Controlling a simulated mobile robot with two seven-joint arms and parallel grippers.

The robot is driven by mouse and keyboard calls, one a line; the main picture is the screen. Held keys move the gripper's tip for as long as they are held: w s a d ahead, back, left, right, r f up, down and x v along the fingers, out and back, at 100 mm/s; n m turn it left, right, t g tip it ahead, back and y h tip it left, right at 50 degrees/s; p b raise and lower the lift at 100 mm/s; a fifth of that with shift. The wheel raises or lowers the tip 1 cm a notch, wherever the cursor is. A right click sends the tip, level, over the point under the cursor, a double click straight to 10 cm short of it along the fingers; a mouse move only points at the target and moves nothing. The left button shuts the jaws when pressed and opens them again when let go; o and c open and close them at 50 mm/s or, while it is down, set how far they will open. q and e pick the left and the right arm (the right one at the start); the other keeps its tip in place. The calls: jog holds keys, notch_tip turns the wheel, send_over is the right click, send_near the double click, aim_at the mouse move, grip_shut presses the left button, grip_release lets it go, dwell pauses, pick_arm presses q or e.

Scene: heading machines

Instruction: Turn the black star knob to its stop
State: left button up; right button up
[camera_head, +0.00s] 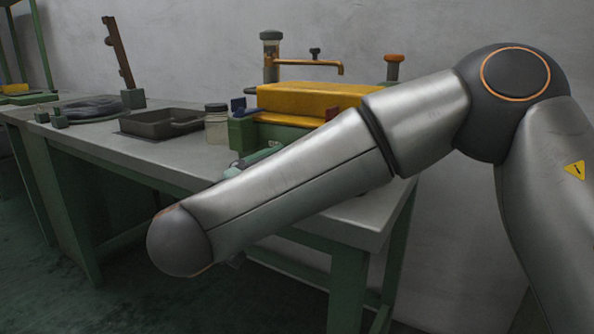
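A green and yellow machine (310,97) stands on the right part of the bench, partly hidden behind my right arm. A small dark knob (315,52) shows above its yellow cover; it is too small to tell whether it is star-shaped. I cannot make out the black star knob for certain. My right arm comes in from the right and crosses the front of the view, covering the machine's lower front. Neither of my grippers shows.
The grey bench top (160,155) is partly bare at its front left. A dark tray (160,124), a lidded jar (216,124) and a dark coil (90,107) lie on it. An orange-topped post (394,68) and a brass-coloured spout (310,64) rise behind the machine.

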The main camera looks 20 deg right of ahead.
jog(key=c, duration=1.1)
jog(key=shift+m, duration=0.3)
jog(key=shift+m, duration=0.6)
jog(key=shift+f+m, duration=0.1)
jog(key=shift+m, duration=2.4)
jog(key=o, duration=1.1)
